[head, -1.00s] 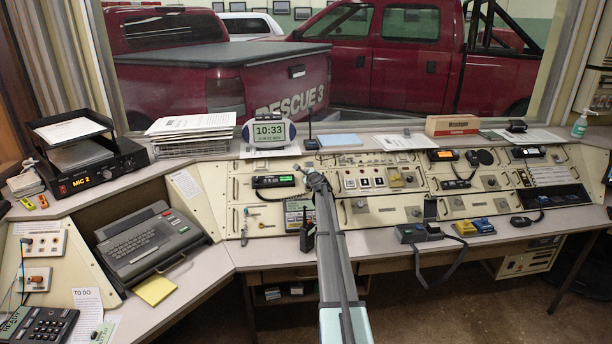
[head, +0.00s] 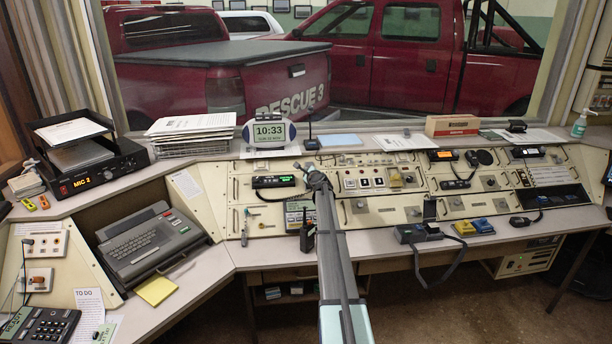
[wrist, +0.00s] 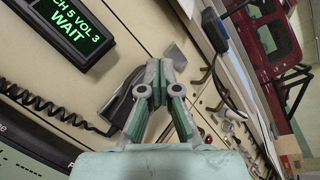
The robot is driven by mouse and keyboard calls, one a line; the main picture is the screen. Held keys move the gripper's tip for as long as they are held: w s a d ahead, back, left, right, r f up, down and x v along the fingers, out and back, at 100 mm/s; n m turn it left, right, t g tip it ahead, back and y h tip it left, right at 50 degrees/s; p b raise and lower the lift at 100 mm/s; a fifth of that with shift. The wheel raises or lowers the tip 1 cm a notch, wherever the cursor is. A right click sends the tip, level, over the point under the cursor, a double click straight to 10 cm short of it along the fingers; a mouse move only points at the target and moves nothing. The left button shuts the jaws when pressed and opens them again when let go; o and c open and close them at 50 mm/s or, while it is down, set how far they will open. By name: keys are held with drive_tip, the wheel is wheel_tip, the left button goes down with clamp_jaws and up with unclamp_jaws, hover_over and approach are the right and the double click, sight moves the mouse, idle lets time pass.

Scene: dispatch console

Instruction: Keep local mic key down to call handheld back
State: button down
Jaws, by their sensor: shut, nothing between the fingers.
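My gripper (head: 317,181) is shut and empty, over the sloped console panel in the middle of the head view. In the wrist view the fingertips (wrist: 158,72) meet close to a small flat grey piece (wrist: 175,56); whether they touch it I cannot tell. A radio (head: 273,182) is just left of my gripper; its green display (wrist: 66,24) reads "CH 5 VOL 3 WAIT". A dark hand mic (wrist: 122,100) with a coiled cord (wrist: 45,108) is beside the fingers, partly hidden. A black handheld (head: 307,232) stands below my gripper. I cannot make out a label for the local mic key.
My arm crosses the desk front. Right of it are panel switches (head: 364,182) and a desk mic unit (head: 418,233). A clock (head: 269,133) stands on the back ledge. At left are a typewriter-like keyboard (head: 150,245) and a desk phone (head: 38,326).

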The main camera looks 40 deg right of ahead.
drive_tip(key=r+p, duration=0.1)
drive_tip(key=s+a+r+p, duration=0.1)
drive_tip(key=s+r, duration=0.1)
drive_tip(key=r, duration=0.1)
drive_tip(key=shift+s+a+p, duration=0.15)
drive_tip(key=shift+p, duration=0.25)
